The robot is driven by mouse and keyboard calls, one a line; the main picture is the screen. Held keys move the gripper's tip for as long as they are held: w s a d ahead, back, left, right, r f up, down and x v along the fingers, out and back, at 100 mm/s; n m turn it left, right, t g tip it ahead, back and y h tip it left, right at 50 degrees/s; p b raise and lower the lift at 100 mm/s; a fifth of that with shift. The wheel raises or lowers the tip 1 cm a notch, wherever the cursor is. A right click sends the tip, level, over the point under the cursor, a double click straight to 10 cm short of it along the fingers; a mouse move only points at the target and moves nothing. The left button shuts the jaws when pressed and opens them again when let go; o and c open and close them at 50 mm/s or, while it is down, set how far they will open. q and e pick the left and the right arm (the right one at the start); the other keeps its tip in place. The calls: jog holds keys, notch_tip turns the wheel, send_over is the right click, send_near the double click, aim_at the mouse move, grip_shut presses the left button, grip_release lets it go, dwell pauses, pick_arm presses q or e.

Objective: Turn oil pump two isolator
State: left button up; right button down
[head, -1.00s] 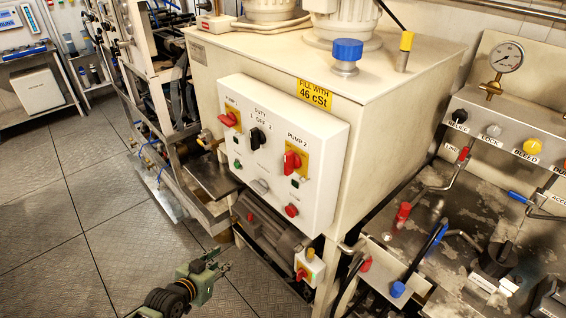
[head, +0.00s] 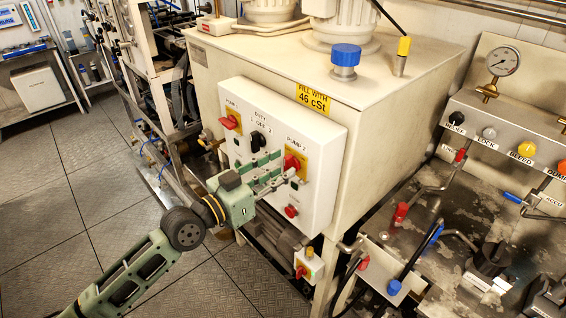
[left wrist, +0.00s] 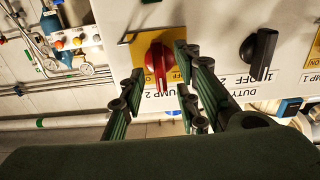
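The pump 2 isolator (head: 293,162) is a red rotary handle on a yellow plate, on the right side of the white control panel (head: 318,150). It also shows close up in the left wrist view (left wrist: 157,62), where the panel appears upside down. My left gripper (head: 282,168) is raised in front of the panel. Its green fingers are open and point at the isolator. In the left wrist view, the left gripper (left wrist: 160,85) has fingers on both sides of the red handle's near end. I cannot tell whether they touch it. My right gripper is out of view.
The black duty selector (head: 258,140) and the red pump 1 isolator (head: 230,122) are left of the gripper on the panel. A red button (head: 291,211) sits below. A smaller isolator box (head: 308,266) is lower down. Levers and a gauge (head: 503,58) stand at right.

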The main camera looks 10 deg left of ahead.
pick_arm(q)
jog(key=shift+x, duration=0.9)
jog(key=shift+c, duration=0.5)
grip_shut()
